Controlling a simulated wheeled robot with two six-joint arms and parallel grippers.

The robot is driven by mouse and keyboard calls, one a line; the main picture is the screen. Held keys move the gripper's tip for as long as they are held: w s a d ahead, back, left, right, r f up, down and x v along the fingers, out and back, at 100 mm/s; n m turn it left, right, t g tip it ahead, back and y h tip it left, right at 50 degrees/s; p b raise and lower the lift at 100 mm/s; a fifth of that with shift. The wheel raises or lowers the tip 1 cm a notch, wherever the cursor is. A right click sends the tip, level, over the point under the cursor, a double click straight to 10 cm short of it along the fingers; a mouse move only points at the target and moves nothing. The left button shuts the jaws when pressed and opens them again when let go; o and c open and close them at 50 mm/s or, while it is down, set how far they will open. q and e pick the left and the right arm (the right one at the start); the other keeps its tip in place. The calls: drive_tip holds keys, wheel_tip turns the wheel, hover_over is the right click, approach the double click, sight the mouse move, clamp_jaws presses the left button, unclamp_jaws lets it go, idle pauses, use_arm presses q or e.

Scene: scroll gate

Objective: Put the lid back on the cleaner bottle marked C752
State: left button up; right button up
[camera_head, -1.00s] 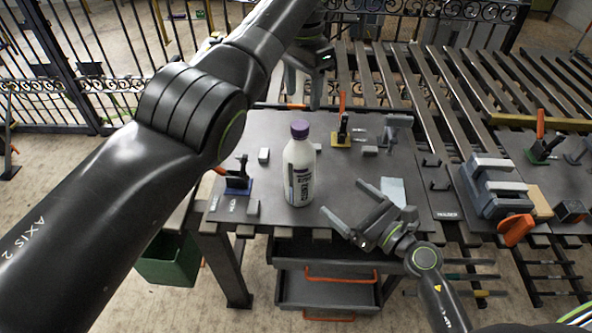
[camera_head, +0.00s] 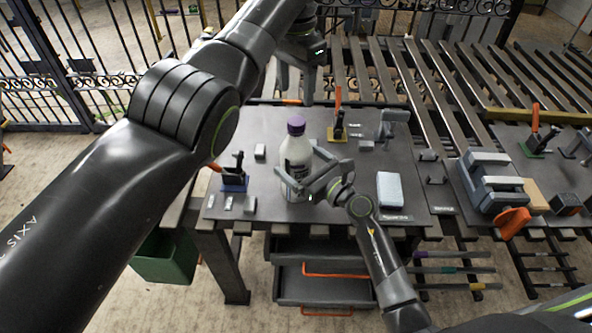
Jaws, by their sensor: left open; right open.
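The cleaner bottle (camera_head: 294,151) is white with a purple top (camera_head: 296,125) and stands upright on the dark worktable. Its label is partly hidden behind my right gripper, and I cannot read its marking. My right gripper (camera_head: 298,180) is open, with its fingers at the lower part of the bottle; I cannot tell whether they touch it. My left gripper (camera_head: 295,90) is open and empty, above the back of the table, higher than the bottle. I see no separate lid lying on the table.
The worktable (camera_head: 350,202) holds toggle clamps, one on a blue base (camera_head: 234,180) and one on a yellow base (camera_head: 338,128), and a pale block (camera_head: 389,189). A grey vise (camera_head: 492,180) stands at the right. A green bin (camera_head: 166,258) is below left.

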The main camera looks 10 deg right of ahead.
drive_tip(key=shift+x, duration=1.7)
drive_tip(key=shift+c, duration=0.4)
